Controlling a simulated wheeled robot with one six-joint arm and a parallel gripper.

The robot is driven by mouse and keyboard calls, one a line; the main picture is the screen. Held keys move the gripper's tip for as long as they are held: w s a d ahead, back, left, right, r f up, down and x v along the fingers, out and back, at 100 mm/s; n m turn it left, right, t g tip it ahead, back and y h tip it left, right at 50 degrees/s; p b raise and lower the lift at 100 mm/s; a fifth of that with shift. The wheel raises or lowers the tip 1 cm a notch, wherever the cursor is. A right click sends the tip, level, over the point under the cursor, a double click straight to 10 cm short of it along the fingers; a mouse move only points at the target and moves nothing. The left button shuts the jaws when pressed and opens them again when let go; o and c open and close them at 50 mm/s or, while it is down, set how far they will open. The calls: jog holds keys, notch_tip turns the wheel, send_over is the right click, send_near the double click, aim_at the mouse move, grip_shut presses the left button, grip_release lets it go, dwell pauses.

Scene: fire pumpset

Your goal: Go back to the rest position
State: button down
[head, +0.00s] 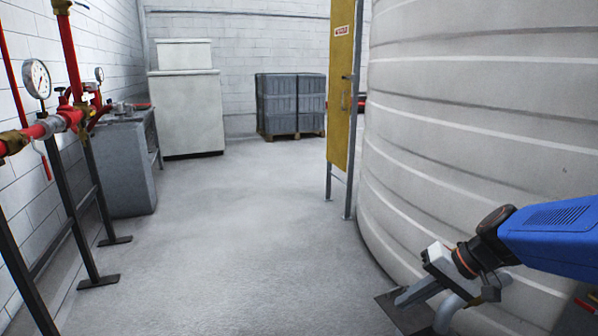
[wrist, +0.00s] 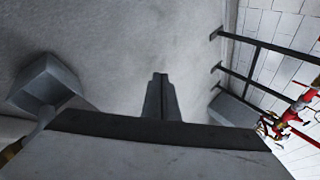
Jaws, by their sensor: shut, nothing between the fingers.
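My gripper (head: 400,300) is at the lower right of the head view, on the end of my blue arm, in front of the big pale tank. It points down and to the left. In the wrist view the two dark fingers (wrist: 160,82) lie together at the middle, with nothing between them. Bare grey floor (wrist: 140,45) shows beyond their tips.
The ribbed tank (head: 470,130) fills the right side. A yellow panel (head: 341,85) on posts stands beside it. Red pipes with a gauge (head: 37,79) and a grey cabinet (head: 122,165) line the left. White boxes (head: 187,115) and a dark pallet load (head: 290,103) stand behind. The middle floor is clear.

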jog(key=s+d+r+n+t+h, duration=0.1)
jog(key=s+d+h, duration=0.1)
jog(key=s, duration=0.4)
jog(key=s+d+n+t+h, duration=0.1)
jog(key=s+d+h, duration=0.1)
jog(key=s+h, duration=0.2)
jog(key=s, duration=0.3)
jog(key=shift+s+d+r+n+h, duration=0.2)
jog(key=shift+s+r+n+h, duration=0.05)
jog(key=shift+r+n+h, duration=0.15)
dwell(0.4)
